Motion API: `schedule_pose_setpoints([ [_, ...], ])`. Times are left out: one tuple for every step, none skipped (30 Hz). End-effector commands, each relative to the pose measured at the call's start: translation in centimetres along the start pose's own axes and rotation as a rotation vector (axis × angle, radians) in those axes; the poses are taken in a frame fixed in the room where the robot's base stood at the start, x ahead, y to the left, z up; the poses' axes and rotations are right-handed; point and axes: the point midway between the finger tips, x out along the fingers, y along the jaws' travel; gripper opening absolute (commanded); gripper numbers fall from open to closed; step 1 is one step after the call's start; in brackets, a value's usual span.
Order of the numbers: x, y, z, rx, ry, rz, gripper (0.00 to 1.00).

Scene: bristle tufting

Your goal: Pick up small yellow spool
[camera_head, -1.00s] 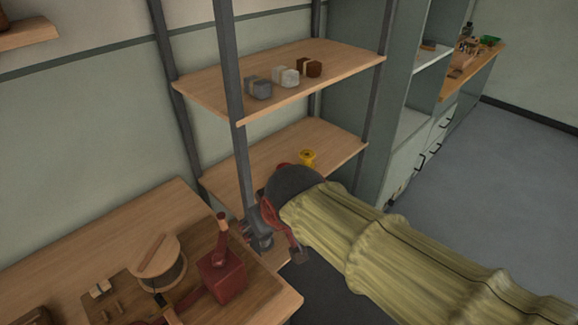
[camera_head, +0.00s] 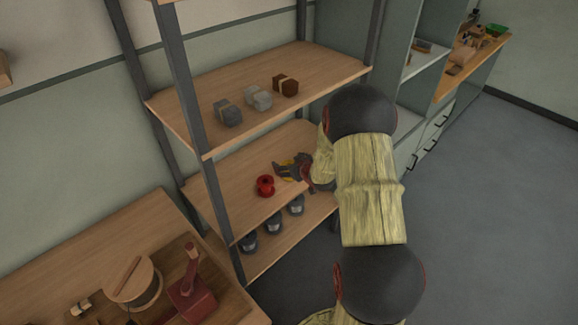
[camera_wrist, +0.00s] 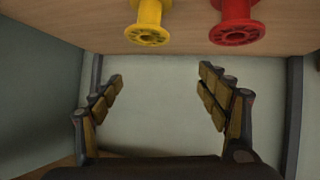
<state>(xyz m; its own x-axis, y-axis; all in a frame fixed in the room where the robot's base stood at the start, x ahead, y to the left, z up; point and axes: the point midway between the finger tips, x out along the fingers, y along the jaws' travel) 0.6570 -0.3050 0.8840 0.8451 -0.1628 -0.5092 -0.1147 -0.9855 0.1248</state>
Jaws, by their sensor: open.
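The small yellow spool (camera_wrist: 148,26) stands on the shelf board in the wrist view, which appears upside down. It lies beyond my open fingertips, roughly in line with the gap between them and a little left of its middle. My gripper (camera_wrist: 160,76) is open and empty, with yellowish pads on its fingers. In the head view my gripper (camera_head: 281,167) reaches over the lower wooden shelf and largely hides the yellow spool. I cannot surely tell the spool from the finger pads there.
A red spool (camera_head: 265,186) stands beside it on the shelf (camera_head: 232,200) and shows in the wrist view (camera_wrist: 236,25). Tied blocks (camera_head: 257,97) sit on the shelf above; dark objects (camera_head: 273,222) are below. Dark posts (camera_head: 190,105) frame the rack.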

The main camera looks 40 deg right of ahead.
Motion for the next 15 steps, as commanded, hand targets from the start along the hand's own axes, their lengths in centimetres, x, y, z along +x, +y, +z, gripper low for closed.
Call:
schedule_pose_setpoints([
  [0.6, 0.7, 1.6, 0.018, 0.014, -0.012, 0.75],
  [0.9, 0.8, 2.4, 0.026, 0.028, -0.022, 0.75],
  [1.4, 1.1, 3.4, 0.037, 0.046, -0.032, 0.75],
  [1.6, 1.2, 4.1, 0.044, 0.059, -0.040, 0.75],
  [1.8, 1.3, 4.6, 0.051, 0.073, -0.047, 0.75],
  [1.9, 1.4, 5.5, 0.061, 0.088, -0.056, 0.75],
  [2.0, 1.4, 6.0, 0.067, 0.098, -0.062, 0.75],
  [2.1, 1.4, 6.4, 0.073, 0.109, -0.068, 0.75],
  [2.1, 1.4, 6.9, 0.081, 0.120, -0.073, 0.75],
  [2.2, 1.5, 7.3, 0.085, 0.126, -0.077, 0.75],
  [2.2, 1.4, 7.5, 0.088, 0.133, -0.080, 0.75],
  [2.3, 1.4, 7.8, 0.092, 0.139, -0.084, 0.75],
  [2.4, 1.4, 7.9, 0.094, 0.142, -0.086, 0.75],
  [2.5, 1.4, 8.0, 0.095, 0.146, -0.088, 0.75],
  [2.8, 1.3, 8.0, 0.096, 0.149, -0.089, 0.75],
])
